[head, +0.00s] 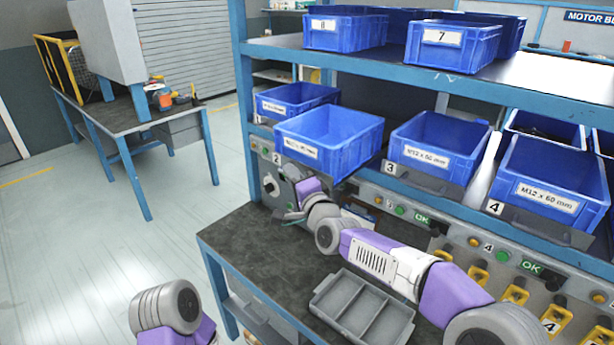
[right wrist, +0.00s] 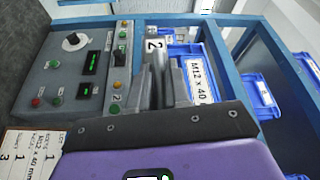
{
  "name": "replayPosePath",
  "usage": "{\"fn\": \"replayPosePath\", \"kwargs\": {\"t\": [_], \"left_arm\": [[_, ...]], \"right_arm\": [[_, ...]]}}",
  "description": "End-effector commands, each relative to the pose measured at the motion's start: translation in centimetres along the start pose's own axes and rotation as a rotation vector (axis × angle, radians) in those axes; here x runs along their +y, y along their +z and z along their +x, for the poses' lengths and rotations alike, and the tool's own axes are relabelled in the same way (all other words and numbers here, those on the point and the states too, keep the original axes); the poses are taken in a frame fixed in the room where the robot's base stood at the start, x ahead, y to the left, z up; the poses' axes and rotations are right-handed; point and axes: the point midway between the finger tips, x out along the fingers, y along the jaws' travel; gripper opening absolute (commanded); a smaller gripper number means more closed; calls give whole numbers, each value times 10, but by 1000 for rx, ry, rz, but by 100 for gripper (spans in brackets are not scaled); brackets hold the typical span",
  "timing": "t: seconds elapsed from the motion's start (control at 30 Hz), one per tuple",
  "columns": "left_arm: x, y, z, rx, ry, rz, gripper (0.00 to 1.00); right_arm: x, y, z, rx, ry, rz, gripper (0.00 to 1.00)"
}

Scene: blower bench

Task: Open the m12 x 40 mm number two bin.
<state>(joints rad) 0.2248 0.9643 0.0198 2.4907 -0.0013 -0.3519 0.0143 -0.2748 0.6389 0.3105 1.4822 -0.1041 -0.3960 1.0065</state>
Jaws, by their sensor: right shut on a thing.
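The number two bin is the blue bin (head: 345,135) right of the white "2" plate (head: 276,158). It juts forward from the lower shelf, farther out than the bin beside it, and its inside shows from above. Its label reads "M12 x 40" in the right wrist view (right wrist: 198,82). My right gripper (right wrist: 160,78) is at the bin's front, below the label in the head view, and shut on its front handle; the handle is mostly hidden between the fingers. In the head view my right wrist (head: 310,188) hides the fingertips. My left gripper is out of view.
The number 3 bin (head: 440,140) and number 4 bin (head: 553,178) stand to the right. Another blue bin (head: 290,98) is at the left. A control panel (right wrist: 85,75) lies below the shelf. An empty grey divided tray (head: 362,308) sits on the bench under my right arm.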

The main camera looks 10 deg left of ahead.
Motion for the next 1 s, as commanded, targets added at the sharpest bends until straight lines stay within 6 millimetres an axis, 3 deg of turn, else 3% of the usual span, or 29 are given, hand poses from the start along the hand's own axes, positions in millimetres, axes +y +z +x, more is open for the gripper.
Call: {"fn": "replayPosePath", "kwargs": {"t": [0.23,0.27,0.37,0.73,1.0], "left_arm": [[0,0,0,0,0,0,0],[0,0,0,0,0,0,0],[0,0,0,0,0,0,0],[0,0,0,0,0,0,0],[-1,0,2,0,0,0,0]], "right_arm": [[1,0,-1,0,2,0,0],[1,0,-1,0,2,0,22],[1,-1,-1,0,2,0,37],[0,-1,-4,1,1,0,38],[0,-2,-38,3,0,-1,38]]}}
